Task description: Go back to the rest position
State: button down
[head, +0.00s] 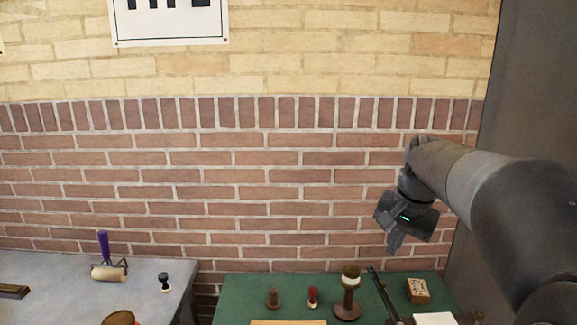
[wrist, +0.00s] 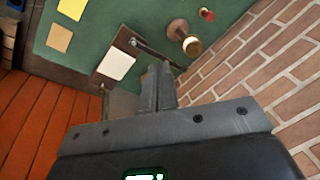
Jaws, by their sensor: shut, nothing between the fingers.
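My gripper (head: 394,243) hangs above the right part of the green table (head: 240,294) in the head view, pointing down and clear of everything on it. Its fingers (wrist: 158,72) are together and empty in the wrist view. My arm comes in from the right edge of the head view.
The green table bears a brown-and-white stamp (head: 347,294), a red-handled stamp (head: 313,297), a small brown stamp (head: 273,299) and a small box (head: 417,290). A lever press with white paper (wrist: 117,64) stands there. A grey table (head: 60,275) holds a roller (head: 108,272). A brick wall rises behind.

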jog(key=s+a+f+n+t, duration=0.1)
jog(key=s+a+f+n, duration=0.2)
jog(key=s, duration=0.7)
jog(key=s+a+f+n+t+h, duration=0.1)
jog(key=s+a+f+n+t, duration=0.1)
jog(key=s, duration=0.8)
notch_tip(320, 180, down, 2)
jog(key=shift+s+a+n, duration=0.4)
jog(key=shift+a+n, duration=0.5)
